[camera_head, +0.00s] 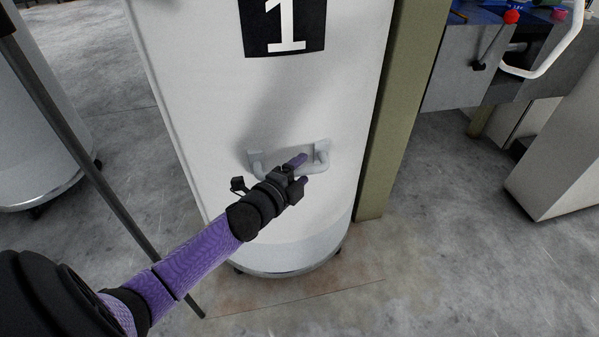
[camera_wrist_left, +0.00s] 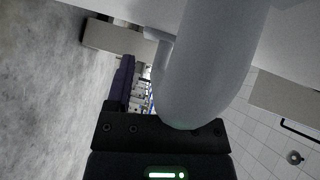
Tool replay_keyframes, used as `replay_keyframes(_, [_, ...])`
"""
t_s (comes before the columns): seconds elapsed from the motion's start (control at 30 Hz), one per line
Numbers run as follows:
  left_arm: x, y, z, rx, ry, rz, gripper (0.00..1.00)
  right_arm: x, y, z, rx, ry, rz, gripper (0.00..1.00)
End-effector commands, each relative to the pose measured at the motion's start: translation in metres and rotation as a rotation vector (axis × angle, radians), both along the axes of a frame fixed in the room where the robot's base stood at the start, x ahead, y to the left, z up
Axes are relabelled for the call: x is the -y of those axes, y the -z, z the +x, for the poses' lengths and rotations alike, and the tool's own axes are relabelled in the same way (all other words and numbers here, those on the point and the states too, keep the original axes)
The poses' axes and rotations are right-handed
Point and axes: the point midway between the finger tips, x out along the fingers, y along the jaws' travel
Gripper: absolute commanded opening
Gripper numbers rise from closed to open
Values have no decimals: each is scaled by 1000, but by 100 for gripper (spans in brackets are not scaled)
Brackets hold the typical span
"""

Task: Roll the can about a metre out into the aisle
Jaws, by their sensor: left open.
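The can (camera_head: 270,105) is a tall white cylinder with a black plate marked 1, standing upright on the floor on small casters. A pale grey handle (camera_head: 322,160) sticks out from its front; it shows large and close in the left wrist view (camera_wrist_left: 205,65). My left gripper (camera_head: 298,172) is at the handle, with its purple fingers open. In the wrist view one purple finger (camera_wrist_left: 124,82) lies to the left of the handle bar; the other is hidden. Whether the gripper touches the handle I cannot tell. My right gripper is not in view.
An olive post (camera_head: 390,120) stands close at the can's right. Another pale can (camera_head: 35,120) is at the left, behind a dark slanting pole (camera_head: 95,170). A grey bench (camera_head: 455,85) with tools and a red-knobbed lever is at the right. The concrete floor in front is clear.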

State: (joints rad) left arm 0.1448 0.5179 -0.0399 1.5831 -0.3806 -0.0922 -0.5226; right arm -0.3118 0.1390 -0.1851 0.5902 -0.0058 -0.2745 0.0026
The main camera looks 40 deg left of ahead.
Motion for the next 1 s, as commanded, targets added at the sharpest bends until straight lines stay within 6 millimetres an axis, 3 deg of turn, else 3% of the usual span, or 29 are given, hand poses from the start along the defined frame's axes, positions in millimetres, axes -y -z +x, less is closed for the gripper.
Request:
replay_keyframes(0.07, [0, 0, 0, 0, 0, 0, 67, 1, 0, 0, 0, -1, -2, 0])
replay_keyframes(0.4, [0, 0, 0, 0, 0, 0, 0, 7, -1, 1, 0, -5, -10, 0])
replay_keyframes(1.0, [0, 1, -1, -1, 1, 0, 0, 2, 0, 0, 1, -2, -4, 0])
